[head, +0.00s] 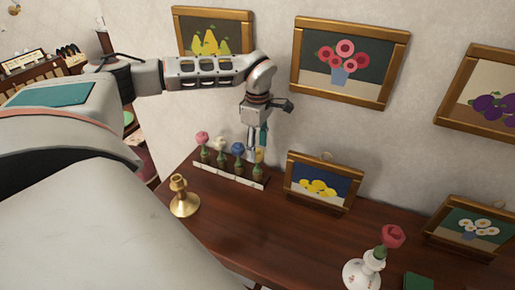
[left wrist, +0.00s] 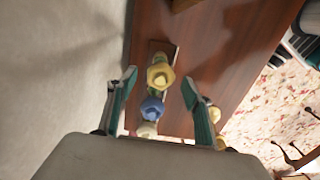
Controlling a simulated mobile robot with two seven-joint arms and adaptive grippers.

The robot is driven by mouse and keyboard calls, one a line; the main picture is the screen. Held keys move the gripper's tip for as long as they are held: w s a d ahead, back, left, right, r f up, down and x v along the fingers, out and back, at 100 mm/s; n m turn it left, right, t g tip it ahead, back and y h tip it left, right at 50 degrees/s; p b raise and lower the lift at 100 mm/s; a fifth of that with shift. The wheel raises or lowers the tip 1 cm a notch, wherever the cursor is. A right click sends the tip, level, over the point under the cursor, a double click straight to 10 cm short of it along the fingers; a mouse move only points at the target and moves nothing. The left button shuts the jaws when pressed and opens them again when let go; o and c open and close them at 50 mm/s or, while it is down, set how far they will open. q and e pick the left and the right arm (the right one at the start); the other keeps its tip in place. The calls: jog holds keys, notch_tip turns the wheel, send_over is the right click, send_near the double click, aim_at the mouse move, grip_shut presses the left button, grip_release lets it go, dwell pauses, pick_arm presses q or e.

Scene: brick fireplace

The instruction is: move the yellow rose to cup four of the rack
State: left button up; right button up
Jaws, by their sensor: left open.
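My left gripper (head: 255,148) comes down from above at this end, partly covering the rose. In the left wrist view the yellow rose (left wrist: 160,76) lies between the open fingertips (left wrist: 158,80) as seen from above, with gaps on both sides; I cannot tell its depth between them. A blue rose (head: 238,149), white rose (head: 220,144) and pink rose (head: 202,138) stand left of it. Cup numbers are not readable. My right gripper is out of view.
A brass candlestick (head: 181,196) stands in front of the rack at left. A framed lemon picture (head: 318,184) stands close to its right. A white vase (head: 362,271) with a reddish rose (head: 392,237) is at front right. The wall is close behind; the middle tabletop is clear.

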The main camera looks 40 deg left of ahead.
pick_arm(q)
notch_tip(320, 180, up, 10)
dwell(0.4)
dwell(0.5)
